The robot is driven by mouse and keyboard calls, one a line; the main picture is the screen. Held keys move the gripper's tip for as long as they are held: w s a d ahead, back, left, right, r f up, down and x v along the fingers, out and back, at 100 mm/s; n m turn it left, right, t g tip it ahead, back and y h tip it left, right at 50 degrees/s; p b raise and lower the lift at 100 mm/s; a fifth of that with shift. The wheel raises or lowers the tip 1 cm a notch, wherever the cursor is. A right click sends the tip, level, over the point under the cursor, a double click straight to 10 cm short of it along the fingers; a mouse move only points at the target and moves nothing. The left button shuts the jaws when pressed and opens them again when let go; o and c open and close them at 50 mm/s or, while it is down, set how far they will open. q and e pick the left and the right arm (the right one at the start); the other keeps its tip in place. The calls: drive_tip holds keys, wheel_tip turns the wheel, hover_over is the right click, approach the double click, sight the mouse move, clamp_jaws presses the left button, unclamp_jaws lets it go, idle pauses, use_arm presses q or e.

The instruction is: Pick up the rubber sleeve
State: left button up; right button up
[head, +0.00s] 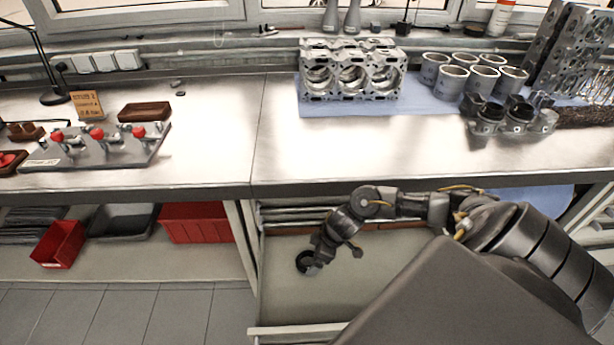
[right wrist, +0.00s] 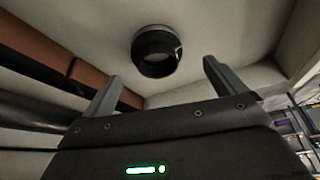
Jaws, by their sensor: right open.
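The rubber sleeve is a short black ring (head: 304,262) lying in the open drawer (head: 385,285) below the workbench. In the right wrist view the sleeve (right wrist: 154,53) shows with a lighter upper rim, ahead of the fingertips and roughly centred between them. My right gripper (head: 318,258) reaches down into the drawer beside the sleeve. Its two fingers (right wrist: 161,70) are apart with nothing held between them. I cannot tell whether a finger touches the sleeve. My left gripper is in neither view.
The workbench edge (head: 300,188) runs above the drawer. A brown-red strip (head: 385,226) lies along the drawer's back. An engine block (head: 350,72), several cylinder liners (head: 452,82) and a clamp fixture (head: 95,150) stand on the bench. The drawer floor around the sleeve is clear.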

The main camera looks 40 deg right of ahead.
drive_tip(key=shift+b+x, duration=0.35)
drive_tip(key=shift+x, duration=2.3)
drive_tip(key=shift+w+d, duration=0.1)
drive_tip(key=shift+d, duration=0.1)
drive_tip(key=shift+c, duration=0.5)
drive_tip(key=shift+w, duration=0.1)
drive_tip(key=c, duration=1)
